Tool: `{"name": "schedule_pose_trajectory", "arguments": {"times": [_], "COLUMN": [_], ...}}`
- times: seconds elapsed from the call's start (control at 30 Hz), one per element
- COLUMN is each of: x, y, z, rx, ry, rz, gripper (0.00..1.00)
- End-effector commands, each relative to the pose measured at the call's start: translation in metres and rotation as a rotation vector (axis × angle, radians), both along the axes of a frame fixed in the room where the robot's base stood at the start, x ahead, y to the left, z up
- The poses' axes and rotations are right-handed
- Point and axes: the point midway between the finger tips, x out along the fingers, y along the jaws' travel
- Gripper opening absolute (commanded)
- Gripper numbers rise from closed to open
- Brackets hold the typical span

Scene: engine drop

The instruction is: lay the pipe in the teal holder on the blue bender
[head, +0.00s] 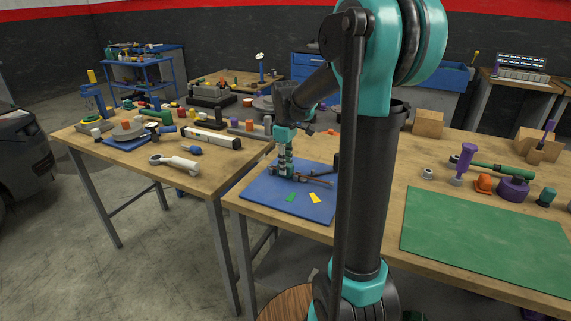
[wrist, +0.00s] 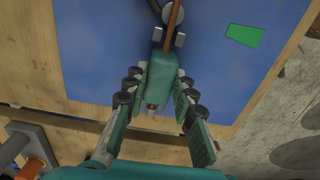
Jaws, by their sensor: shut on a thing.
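My gripper (head: 286,163) points down over the blue mat on the middle table. In the wrist view its fingers (wrist: 160,78) are closed on both sides of the teal holder (wrist: 158,88). The copper-coloured pipe (wrist: 175,14) runs out from the far end of the holder; a short copper end shows at the near side. In the head view the pipe (head: 316,181) is a thin brown line by the gripper. A blue device with a yellow handle (head: 94,98), perhaps the bender, stands at the far left of the left table. Whether the holder touches the mat is unclear.
The blue mat (head: 262,197) carries a green piece (head: 291,197), a yellow piece (head: 315,197) and a dark post. The left table (head: 200,155) is crowded with tools. A green mat (head: 485,232) lies bare at right. My arm hides part of the middle.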

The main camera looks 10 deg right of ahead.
Motion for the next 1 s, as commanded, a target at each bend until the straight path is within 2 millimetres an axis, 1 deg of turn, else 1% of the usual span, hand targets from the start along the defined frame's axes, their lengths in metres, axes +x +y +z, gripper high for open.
{"name": "schedule_pose_trajectory", "arguments": {"times": [0.2,0.23,0.4,0.67,0.77,0.87,1.0], "x": [0.000,0.000,0.000,0.000,0.000,0.000,0.000], "y": [0.000,0.000,0.000,0.000,0.000,0.000,0.000], "z": [-0.004,-0.004,-0.004,-0.004,-0.001,0.008,0.032], "rx": [0.000,0.000,0.000,0.000,0.000,0.000,0.000], "ry": [0.000,0.000,0.000,0.000,0.000,0.000,0.000], "rz": [0.000,0.000,0.000,0.000,0.000,0.000,0.000], "gripper": [0.00,0.28,0.49,0.49,0.49,0.49,0.49]}}
